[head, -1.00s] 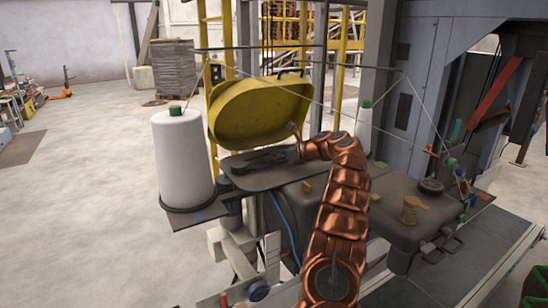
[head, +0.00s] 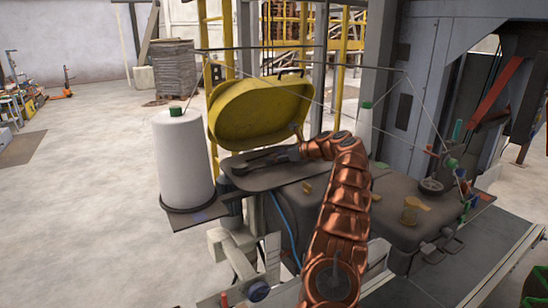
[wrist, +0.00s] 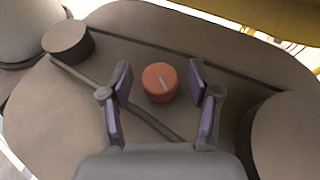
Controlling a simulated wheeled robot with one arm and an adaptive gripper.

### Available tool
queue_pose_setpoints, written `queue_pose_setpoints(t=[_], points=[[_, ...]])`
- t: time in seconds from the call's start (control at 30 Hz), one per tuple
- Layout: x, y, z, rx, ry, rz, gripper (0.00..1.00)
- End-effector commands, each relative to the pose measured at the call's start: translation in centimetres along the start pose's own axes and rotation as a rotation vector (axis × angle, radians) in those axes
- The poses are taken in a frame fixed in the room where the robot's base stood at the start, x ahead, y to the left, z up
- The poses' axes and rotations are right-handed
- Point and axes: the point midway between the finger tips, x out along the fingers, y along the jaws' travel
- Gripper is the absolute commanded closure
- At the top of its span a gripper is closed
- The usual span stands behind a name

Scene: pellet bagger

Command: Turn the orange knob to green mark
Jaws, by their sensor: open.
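The orange knob (wrist: 160,82) is a small round dial on a dark brown-grey panel (wrist: 75,105) in the wrist view. A pale line runs across its top, slanting from upper left to lower right. My gripper (wrist: 160,80) is open, with one purple-padded finger on each side of the knob and a clear gap to both. In the head view my gripper (head: 245,164) is small and dark, low over the machine top; the knob cannot be made out there. I cannot see a green mark around the knob.
A dark round part (wrist: 68,40) and a larger rounded part (wrist: 285,135) rise from the panel beside my gripper. A yellow cover (head: 262,110) stands open behind the panel. A white thread cone (head: 184,160) stands at the left, with threads overhead.

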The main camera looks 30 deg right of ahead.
Motion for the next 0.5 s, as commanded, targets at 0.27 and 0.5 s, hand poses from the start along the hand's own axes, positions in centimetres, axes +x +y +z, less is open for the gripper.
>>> queue_pose_setpoints(t=[0.27, 0.5], points=[[-4.5, -0.1, 0.2, -0.002, -0.003, -0.005, 0.38], [-8.8, 0.1, 0.2, -0.001, -0.003, 0.000, 0.38]])
